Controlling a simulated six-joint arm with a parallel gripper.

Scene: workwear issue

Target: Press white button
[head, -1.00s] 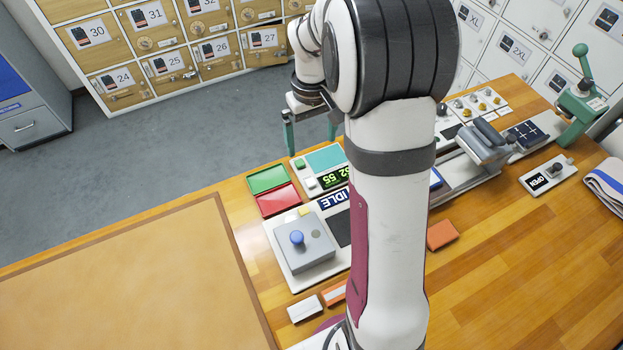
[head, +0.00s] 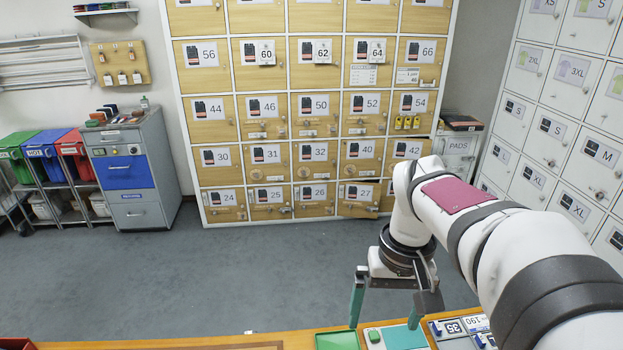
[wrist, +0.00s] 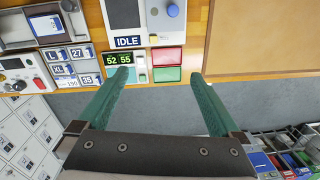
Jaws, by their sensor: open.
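My gripper (head: 386,318) is open and empty, its two green fingers pointing down at the table's far edge. In the wrist view my gripper (wrist: 160,75) has its fingers spread on either side of a small panel with a green-lit display (wrist: 118,59) reading 52 55. A small pale button (wrist: 141,63) appears on the panel right of the display, near the left fingertip and apart from it; its exact colour is hard to tell. In the head view only the panel's teal pad (head: 405,337) and green button (head: 374,337) show; the pale button is out of frame.
A red tray (wrist: 168,56) and a green tray (wrist: 167,74) lie beside the panel. A unit marked IDLE (wrist: 128,41) has a blue knob (wrist: 173,10). Size-labelled blocks (wrist: 62,69) stand to the left. Lockers (head: 310,110) stand beyond open floor.

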